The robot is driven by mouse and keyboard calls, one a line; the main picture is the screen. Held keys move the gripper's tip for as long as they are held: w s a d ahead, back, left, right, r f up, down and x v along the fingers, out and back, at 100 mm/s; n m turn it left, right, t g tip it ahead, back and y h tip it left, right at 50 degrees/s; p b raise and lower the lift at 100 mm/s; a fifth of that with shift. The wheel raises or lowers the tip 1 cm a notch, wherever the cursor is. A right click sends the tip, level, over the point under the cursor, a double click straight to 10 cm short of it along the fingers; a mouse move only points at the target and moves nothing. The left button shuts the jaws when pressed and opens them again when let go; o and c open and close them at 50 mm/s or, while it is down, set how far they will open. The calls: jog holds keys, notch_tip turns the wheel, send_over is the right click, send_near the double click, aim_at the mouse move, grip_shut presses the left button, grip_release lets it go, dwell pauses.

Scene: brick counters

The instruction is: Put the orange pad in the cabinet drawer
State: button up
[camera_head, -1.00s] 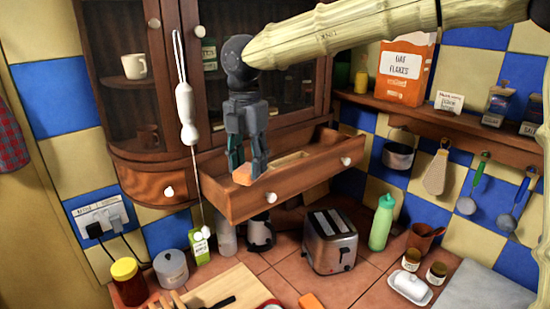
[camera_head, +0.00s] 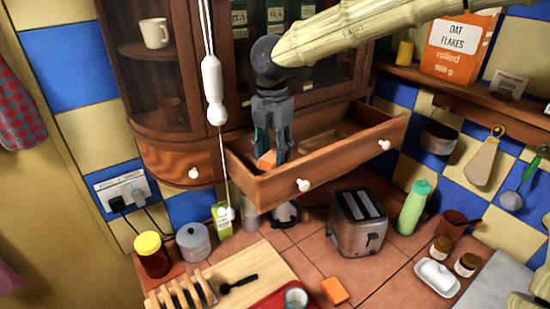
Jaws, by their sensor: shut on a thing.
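My gripper (camera_head: 270,158) points down at the left end of the open cabinet drawer (camera_head: 335,165). It is shut on an orange pad (camera_head: 267,159), which shows between its fingers. The pad and fingertips are behind the drawer's front board, within the drawer's outline. I cannot tell whether the pad touches the drawer floor. The drawer is wooden, with two white knobs, and is pulled out below the glass-door cabinet (camera_head: 185,90). Another orange block (camera_head: 335,290) lies on the tiled counter.
A white pull cord (camera_head: 212,90) hangs just left of the drawer. A toaster (camera_head: 358,222) and a green bottle (camera_head: 413,207) stand below it. A pale flat item (camera_head: 325,140) lies farther back in the drawer. A shelf with an oat box (camera_head: 460,45) is at right.

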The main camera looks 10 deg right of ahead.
aim_at(273, 157)
jog(key=shift+s+f+p, duration=0.4)
jog(key=shift+f+p, duration=0.05)
jog(key=shift+f, duration=0.1)
jog(key=shift+w+f+p, duration=0.2)
jog(key=shift+f+p, duration=0.1)
jog(key=shift+f, duration=0.95)
jog(key=o, duration=0.9)
jog(key=shift+s+r, duration=0.1)
jog(key=shift+s, duration=0.05)
notch_tip(273, 157, up, 12)
jog(key=b, duration=0.4)
